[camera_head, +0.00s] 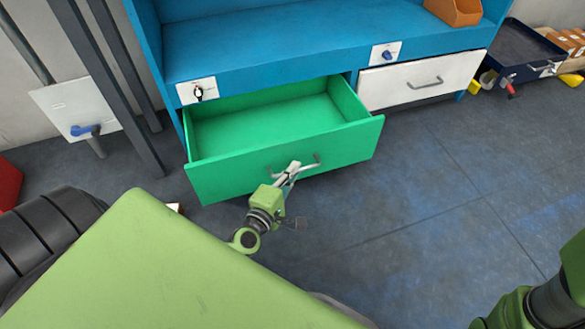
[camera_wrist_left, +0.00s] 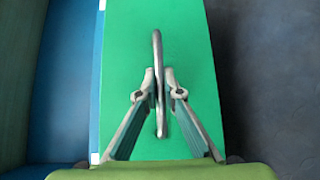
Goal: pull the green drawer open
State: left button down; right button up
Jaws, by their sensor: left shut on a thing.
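The green drawer (camera_head: 225,178) stands pulled out from under the blue workbench in the head view, and its inside looks empty. Its front fills the middle of the left wrist view (camera_wrist_left: 190,50). A grey bar handle (camera_head: 316,160) sits on the drawer front and shows as an upright bar in the left wrist view (camera_wrist_left: 157,48). My left gripper (camera_head: 292,168) is at the handle, with its two fingers (camera_wrist_left: 159,78) on either side of the bar and closed on it. My right arm shows at the lower right of the head view, but its gripper is out of sight.
The blue workbench (camera_head: 270,45) has a shut white drawer (camera_head: 400,82) to the right of the green one. An orange bin (camera_head: 455,10) sits on top. A dark tray cart (camera_head: 520,50) stands at the far right. The floor (camera_head: 430,200) in front is clear.

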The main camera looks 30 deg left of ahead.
pick_arm(q)
jog(key=c, duration=2.2)
grip_release()
jog(key=shift+o, duration=0.2)
